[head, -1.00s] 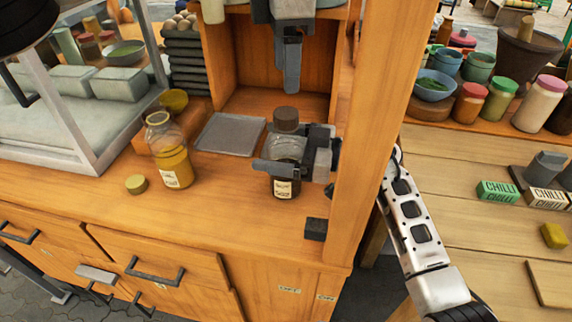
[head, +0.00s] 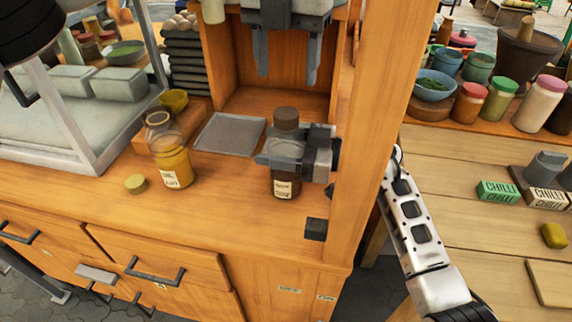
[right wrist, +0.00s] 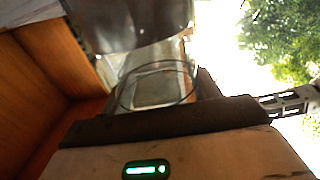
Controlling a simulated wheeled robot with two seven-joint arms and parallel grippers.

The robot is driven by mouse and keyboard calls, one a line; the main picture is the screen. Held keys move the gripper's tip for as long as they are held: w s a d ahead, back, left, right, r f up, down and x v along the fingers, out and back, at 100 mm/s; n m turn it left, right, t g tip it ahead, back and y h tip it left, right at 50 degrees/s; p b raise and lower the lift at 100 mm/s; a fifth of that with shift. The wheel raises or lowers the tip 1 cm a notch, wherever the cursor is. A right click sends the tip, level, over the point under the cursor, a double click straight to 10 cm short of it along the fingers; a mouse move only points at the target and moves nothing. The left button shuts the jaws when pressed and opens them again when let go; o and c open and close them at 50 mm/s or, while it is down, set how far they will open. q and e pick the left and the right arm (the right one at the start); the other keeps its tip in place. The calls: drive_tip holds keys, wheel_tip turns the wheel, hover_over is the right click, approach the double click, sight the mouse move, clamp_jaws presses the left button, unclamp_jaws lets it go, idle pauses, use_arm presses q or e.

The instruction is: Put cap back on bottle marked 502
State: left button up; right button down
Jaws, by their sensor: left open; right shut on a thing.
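A small glass bottle (head: 284,187) with dark contents and a pale label stands upright on the wooden counter. The label is too small to read. My right gripper (head: 283,157) is shut around the bottle's upper body from the right. A second glass bottle (head: 170,158), holding yellow contents, stands open to the left. A small yellow-green cap (head: 136,184) lies beside it.
A wooden post (head: 366,130) rises close to my right gripper. A small dark block (head: 315,229) is at the counter's front right. The front counter is mostly clear.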

sight(286, 113)
use_arm(q)
drive_tip(key=n, duration=1.1)
drive_tip(key=shift+f, duration=4)
